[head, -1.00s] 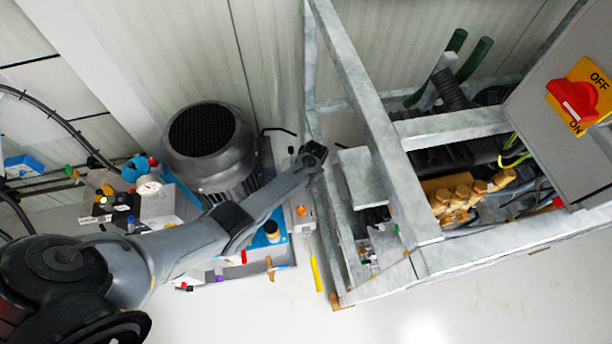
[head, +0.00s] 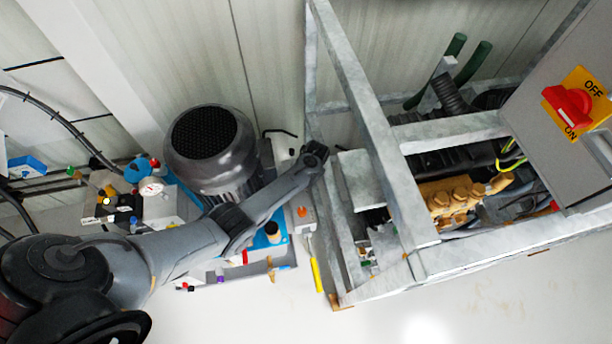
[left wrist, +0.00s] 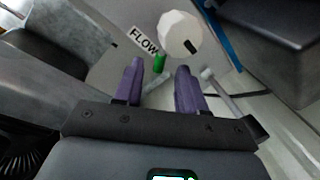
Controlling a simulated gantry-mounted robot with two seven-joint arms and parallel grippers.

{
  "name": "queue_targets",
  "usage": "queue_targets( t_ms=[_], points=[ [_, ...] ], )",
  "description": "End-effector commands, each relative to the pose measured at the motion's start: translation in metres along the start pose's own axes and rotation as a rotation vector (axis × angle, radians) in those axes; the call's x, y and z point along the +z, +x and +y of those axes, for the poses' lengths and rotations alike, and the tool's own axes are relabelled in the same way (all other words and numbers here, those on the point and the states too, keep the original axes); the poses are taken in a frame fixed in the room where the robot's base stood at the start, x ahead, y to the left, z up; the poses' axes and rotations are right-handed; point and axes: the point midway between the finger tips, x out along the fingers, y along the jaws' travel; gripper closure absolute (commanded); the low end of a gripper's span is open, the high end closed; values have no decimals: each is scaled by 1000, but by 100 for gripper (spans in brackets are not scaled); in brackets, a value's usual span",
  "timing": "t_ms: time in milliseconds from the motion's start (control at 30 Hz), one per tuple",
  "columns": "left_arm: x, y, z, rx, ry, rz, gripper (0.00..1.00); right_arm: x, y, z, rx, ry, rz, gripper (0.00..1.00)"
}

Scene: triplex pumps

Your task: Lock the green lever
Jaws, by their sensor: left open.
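The green lever (left wrist: 160,63) shows in the left wrist view as a small green grip just below a white label reading FLOW (left wrist: 143,40). A grey metal rod seems to run beside it. My left gripper (left wrist: 160,68) has two purple fingers, spread apart. The green grip appears between and just beyond the fingertips, with nothing clasped. I cannot tell whether they touch it. In the head view my left arm reaches to the frame's left post; its fingers and the lever cannot be made out there. My right gripper is not in view.
A white faceted knob (left wrist: 180,33) sits close beyond the fingertips. In the head view, a grey metal frame (head: 380,130) stands right of my arm's end, and a dark motor (head: 210,150) stands behind the arm. A red switch (head: 567,105) is at the far right.

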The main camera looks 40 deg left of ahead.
Motion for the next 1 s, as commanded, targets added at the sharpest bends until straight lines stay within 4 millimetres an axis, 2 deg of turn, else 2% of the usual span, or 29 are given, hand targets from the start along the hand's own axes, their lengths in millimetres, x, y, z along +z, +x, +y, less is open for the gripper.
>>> queue_targets(
  t_ms=[33, 200, 500, 700, 1000],
  points=[
    [0, -14, -1, 0, 0, 2, 60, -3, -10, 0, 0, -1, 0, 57],
    [0, -45, -1, 0, -1, 2, 60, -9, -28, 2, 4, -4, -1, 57],
    [0, -83, -1, 0, -1, 2, 60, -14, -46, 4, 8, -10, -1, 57],
    [0, -91, 0, 0, -1, 0, 60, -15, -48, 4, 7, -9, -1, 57],
    [0, -91, 0, 0, -1, 0, 60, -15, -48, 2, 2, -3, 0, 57]
  ],
)
